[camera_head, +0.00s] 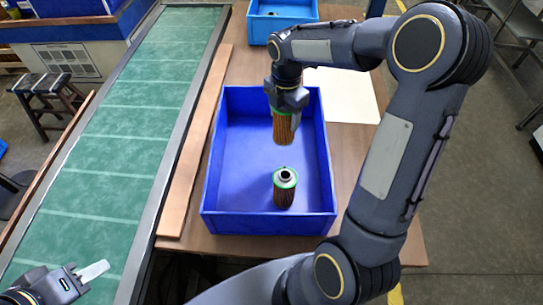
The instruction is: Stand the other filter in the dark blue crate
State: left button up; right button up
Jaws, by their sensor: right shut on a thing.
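The dark blue crate (213,190) stands on the brown table beside the conveyor. One filter (285,192), copper-brown and pleated with a green top ring, stands upright inside it near the front. My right gripper (285,108) points down over the crate and is shut on another filter (284,127), held roughly upright behind the standing one. The gripper hides the held filter's top. I cannot tell whether its lower end touches the crate floor. My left gripper (92,271) is at the lower left over the conveyor, away from the crate; its finger opening is not clear.
A green conveyor belt (125,122) runs along the left, empty, with a wooden rail (203,130) between it and the crate. A lighter blue crate (262,27) stands at the far end of the table. A pale sheet (345,92) lies behind my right arm.

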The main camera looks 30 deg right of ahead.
notch_tip(320, 180, down, 2)
jog(key=shift+f+b, duration=0.15)
jog(key=shift+b, duration=0.3)
notch_tip(320, 180, down, 10)
jog(key=shift+w+d+f+p, duration=0.1)
jog(key=shift+w+p, duration=0.05)
jog(key=shift+p, duration=0.6)
jog(key=shift+f, duration=0.1)
jog(key=shift+f, duration=0.1)
jog(key=o, duration=0.6)
jog(key=shift+f, duration=0.1)
jog(key=o, duration=0.4)
